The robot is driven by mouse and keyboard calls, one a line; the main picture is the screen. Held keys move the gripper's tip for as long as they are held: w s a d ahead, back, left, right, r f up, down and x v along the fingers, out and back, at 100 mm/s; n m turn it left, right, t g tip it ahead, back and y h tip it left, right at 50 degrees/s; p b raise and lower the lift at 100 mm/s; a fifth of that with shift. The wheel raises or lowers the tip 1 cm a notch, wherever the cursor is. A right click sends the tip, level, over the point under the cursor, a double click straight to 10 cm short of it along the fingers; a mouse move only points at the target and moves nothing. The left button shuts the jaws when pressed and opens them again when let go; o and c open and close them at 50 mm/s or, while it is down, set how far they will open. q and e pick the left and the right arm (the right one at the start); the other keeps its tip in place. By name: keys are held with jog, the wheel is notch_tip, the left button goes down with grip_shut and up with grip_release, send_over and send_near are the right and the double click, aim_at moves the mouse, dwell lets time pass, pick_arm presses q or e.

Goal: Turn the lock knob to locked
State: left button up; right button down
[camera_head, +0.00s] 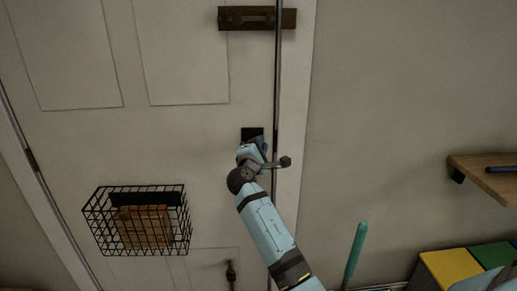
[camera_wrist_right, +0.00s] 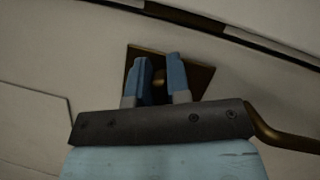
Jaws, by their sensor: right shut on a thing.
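The lock's dark square plate (camera_head: 252,133) is on the white door, near its right edge. In the right wrist view the lock plate (camera_wrist_right: 198,77) looks brown, and the small brass lock knob (camera_wrist_right: 159,77) shows between the fingers. My right gripper (camera_head: 262,143) is at the plate. In the wrist view its two blue fingers (camera_wrist_right: 160,78) stand on either side of the knob, shut on it. The knob's turn position is mostly hidden by the fingers. My left gripper is not in view.
A door handle (camera_head: 285,161) sticks out just below the lock, close to my right wrist. A vertical rod (camera_head: 278,80) runs past a brass latch plate (camera_head: 230,18). A wire basket (camera_head: 98,222) hangs on the door. A wooden shelf (camera_head: 480,172) is at the right.

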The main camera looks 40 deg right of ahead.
jog(key=m, duration=0.2)
jog(key=m+g, duration=0.1)
jog(key=shift+f+m+y, duration=0.35)
jog(key=shift+m+y, duration=0.05)
jog(key=shift+f+m+g+b, duration=0.1)
jog(key=shift+m+g+b, duration=0.2)
jog(key=shift+m, duration=0.1)
jog(key=c, duration=1.1)
grip_release()
jog(key=shift+d, duration=0.1)
jog(key=shift+s, duration=0.1)
